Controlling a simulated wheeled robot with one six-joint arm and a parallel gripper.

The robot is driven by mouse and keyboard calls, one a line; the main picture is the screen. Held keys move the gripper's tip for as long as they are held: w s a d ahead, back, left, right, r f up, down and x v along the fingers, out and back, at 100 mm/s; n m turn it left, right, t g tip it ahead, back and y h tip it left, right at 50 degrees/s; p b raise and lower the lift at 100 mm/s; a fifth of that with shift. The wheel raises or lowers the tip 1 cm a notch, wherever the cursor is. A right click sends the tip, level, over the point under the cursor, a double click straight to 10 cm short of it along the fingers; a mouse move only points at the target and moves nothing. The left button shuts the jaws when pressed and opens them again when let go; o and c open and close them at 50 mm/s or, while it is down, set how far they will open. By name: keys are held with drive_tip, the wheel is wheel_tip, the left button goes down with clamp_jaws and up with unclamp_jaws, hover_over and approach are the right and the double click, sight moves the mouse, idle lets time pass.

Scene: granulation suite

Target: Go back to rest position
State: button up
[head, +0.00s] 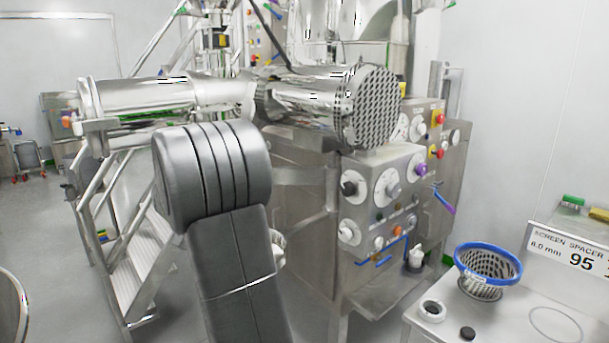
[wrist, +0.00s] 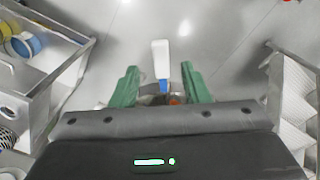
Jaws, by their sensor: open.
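My gripper (wrist: 159,70) shows in the wrist view with its two green fingers spread apart. A white, upright-looking piece with a blue end (wrist: 161,60) shows between the fingers. I cannot tell what it is or how far beyond them it lies; neither finger visibly touches it. The grey floor (wrist: 225,35) is behind. In the head view my dark grey arm stands in front of the steel machine, and my gripper is hidden behind it.
The steel machine (head: 295,185) with its control panel (head: 385,190) stands close behind and right of my arm. Steel stairs (head: 135,270) are at left. A blue-rimmed perforated basket (head: 488,268) sits on the bench (head: 455,325) at right. Open floor (head: 40,235) lies at far left.

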wheel_tip(320, 180, down, 6)
drive_tip(key=shift+r, duration=0.15)
drive_tip(key=shift+d, duration=0.1)
drive_tip(key=shift+s, duration=0.1)
